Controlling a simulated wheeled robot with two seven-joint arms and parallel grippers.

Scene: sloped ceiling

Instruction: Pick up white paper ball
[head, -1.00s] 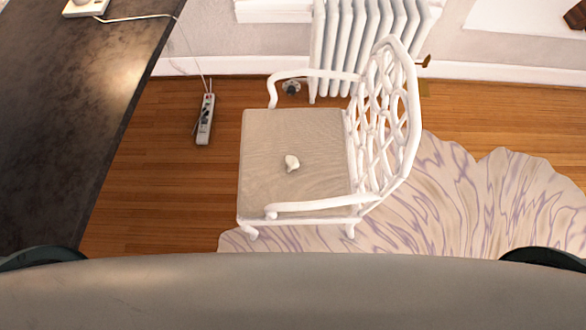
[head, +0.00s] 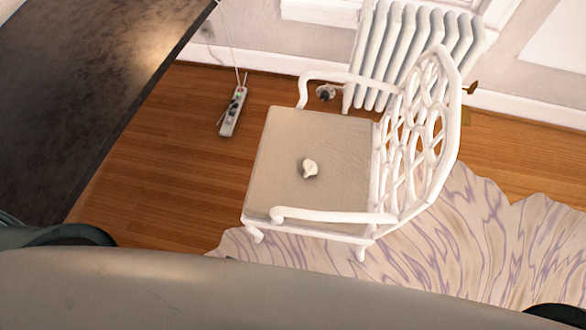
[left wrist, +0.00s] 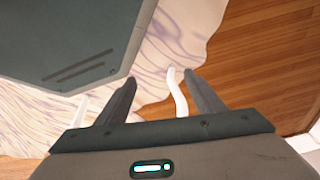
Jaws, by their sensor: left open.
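The white paper ball (head: 310,168) lies on the beige seat of the white chair (head: 280,148), near the middle of the seat in the head view. My left gripper (left wrist: 158,85) shows in the left wrist view with its two dark fingers apart and nothing between them. It is over the floor and rug area, and a curved white piece, which looks like a chair leg, shows beyond its fingers. The ball is not in the left wrist view. In the head view only dark arm parts show at the lower edges, and neither gripper's fingers are visible.
A dark table (head: 80,80) stands at the left. A power strip (head: 233,111) lies on the wood floor. A white radiator (head: 410,55) stands behind the chair. The chair's armrests and lattice back flank the seat. A wavy patterned rug (head: 480,235) lies at the right.

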